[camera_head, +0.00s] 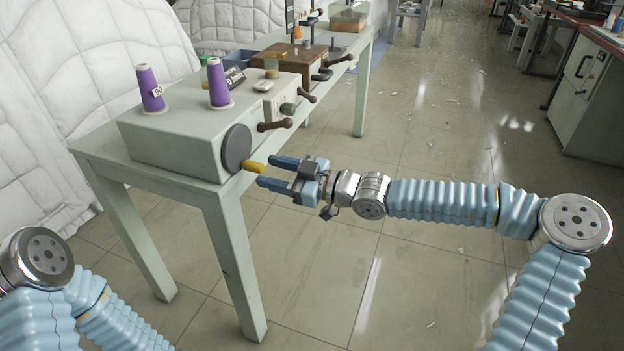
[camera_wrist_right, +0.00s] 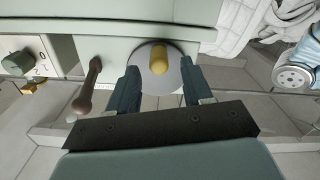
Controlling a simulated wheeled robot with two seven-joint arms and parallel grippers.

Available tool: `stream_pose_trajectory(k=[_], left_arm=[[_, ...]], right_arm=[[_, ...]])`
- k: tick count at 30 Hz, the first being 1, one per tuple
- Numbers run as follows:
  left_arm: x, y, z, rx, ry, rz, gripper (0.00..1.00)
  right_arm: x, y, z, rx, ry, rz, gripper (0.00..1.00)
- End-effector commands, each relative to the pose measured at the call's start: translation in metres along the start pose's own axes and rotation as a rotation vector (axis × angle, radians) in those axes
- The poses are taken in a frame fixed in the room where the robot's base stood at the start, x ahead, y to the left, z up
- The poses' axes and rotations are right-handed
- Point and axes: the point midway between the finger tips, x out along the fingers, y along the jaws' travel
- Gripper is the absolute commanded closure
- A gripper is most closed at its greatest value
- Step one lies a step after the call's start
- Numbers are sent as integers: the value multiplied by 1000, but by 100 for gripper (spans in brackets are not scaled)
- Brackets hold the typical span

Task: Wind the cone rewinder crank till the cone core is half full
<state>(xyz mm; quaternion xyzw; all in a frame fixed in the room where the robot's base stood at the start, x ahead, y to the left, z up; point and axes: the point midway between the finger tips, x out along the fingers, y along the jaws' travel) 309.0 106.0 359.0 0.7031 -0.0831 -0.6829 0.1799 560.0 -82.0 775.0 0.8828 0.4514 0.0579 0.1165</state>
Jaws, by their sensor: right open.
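The cone rewinder (camera_head: 180,150) is a pale grey-green box on a bench. On its near end are a dark round crank disc (camera_head: 236,148) and a yellow crank handle (camera_head: 254,166). Two purple cones (camera_head: 150,88) (camera_head: 218,84) stand upright on top; how full each is, I cannot tell. My right gripper (camera_head: 265,171) is open, its blue fingers pointing at the yellow handle. In the right wrist view, the handle (camera_wrist_right: 158,58) shows between the two fingertips (camera_wrist_right: 159,68), with a visible gap on each side. My left arm enters at lower left; its gripper is out of view.
The green bench (camera_head: 235,250) carries brown levers (camera_head: 275,125) along its right side and a wooden box (camera_head: 290,66) behind. White quilted heaps (camera_head: 60,110) lie at left. Open tiled floor (camera_head: 440,130) with scraps is on the right; a grey cabinet (camera_head: 585,95) stands beyond.

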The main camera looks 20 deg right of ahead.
Motion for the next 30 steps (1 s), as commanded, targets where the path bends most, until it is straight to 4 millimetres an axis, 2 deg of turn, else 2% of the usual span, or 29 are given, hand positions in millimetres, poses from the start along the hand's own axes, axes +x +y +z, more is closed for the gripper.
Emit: stream_pose_trajectory(k=[3, 11, 15, 18, 23, 30], left_arm=[[0, 0, 0, 0, 0, 0, 57], [0, 0, 0, 0, 0, 0, 57], [0, 0, 0, 0, 0, 0, 57], [0, 0, 0, 0, 0, 0, 57], [0, 0, 0, 0, 0, 0, 57], [0, 0, 0, 0, 0, 0, 57]], right_arm=[[-22, 2, 0, 6, 8, 8, 50], [-49, 2, 0, 6, 8, 7, 50], [-78, 2, 0, 3, 4, 8, 50], [-92, 2, 0, 1, 3, 7, 50], [-103, 1, 0, -1, 2, 4, 50], [-104, 1, 0, -2, 2, 3, 50]])
